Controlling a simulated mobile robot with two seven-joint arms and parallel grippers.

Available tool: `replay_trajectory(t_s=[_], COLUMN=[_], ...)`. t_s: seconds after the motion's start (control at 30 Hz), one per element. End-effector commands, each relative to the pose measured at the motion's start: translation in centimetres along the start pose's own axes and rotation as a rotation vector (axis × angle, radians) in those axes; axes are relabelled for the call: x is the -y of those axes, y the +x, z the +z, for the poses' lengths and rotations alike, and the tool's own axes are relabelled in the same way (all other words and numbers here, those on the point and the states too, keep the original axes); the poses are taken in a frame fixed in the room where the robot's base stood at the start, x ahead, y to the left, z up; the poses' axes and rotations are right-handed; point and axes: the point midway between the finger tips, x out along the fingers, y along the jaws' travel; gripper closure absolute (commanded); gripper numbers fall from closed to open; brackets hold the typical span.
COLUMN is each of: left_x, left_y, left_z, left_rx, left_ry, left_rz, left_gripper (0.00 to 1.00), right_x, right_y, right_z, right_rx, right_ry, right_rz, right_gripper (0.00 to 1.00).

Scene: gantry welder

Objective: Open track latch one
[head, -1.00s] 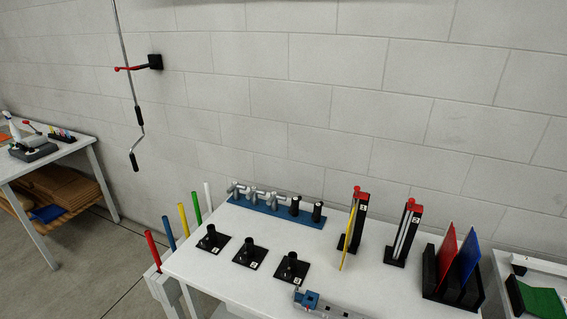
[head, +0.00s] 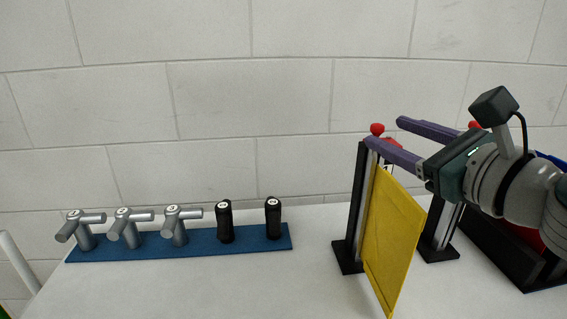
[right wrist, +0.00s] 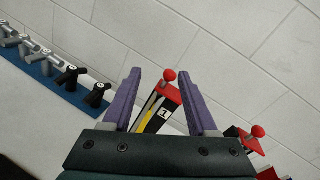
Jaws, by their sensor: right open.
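Track one is a black upright post (head: 354,205) with a red top and a red ball knob, its latch (head: 377,130). In the right wrist view the latch knob (right wrist: 169,76) and the number 1 label (right wrist: 164,114) show between the fingers. A yellow panel (head: 394,245) stands against the track. My right gripper (head: 387,132) is open, with its purple fingers at the height of the knob, one in front and one behind it in the head view. I cannot tell whether they touch it. My left gripper is not in view.
A second track (head: 443,230) stands just right, its red knob (head: 474,125) partly behind my gripper. A black rack (head: 515,255) is farther right. A blue rail (head: 190,244) with silver T-handles and black knobs lies left. The white tabletop between rail and track is clear.

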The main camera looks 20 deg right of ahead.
Motion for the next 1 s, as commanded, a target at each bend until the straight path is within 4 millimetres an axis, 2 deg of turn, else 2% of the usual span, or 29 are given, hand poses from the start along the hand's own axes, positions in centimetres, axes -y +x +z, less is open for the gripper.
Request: replay_trajectory(t_s=[0.03, 0.13, 0.27, 0.7, 0.83, 1.0], left_x=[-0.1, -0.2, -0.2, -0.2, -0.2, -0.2], left_y=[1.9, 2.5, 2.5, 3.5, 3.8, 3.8], left_z=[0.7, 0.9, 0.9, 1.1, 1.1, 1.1], left_rx=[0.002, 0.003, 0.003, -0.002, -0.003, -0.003], left_ry=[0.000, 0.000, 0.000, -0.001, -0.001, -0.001], left_rz=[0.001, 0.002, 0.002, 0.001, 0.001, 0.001], left_gripper=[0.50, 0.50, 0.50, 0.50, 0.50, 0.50], right_x=[0.1, 0.8, 1.3, 1.9, 2.0, 2.0], right_y=[0.3, 0.5, 1.4, 8.8, 9.9, 10.4], right_z=[-1.8, -2.4, -2.3, -2.2, -2.1, -2.0], right_rx=[0.012, 0.027, 0.034, 0.033, 0.033, 0.032], right_ry=[0.072, 0.165, 0.203, 0.197, 0.196, 0.194], right_rz=[-0.034, -0.074, -0.088, -0.086, -0.085, -0.086], right_gripper=[0.41, 0.41, 0.41, 0.41, 0.41, 0.41])
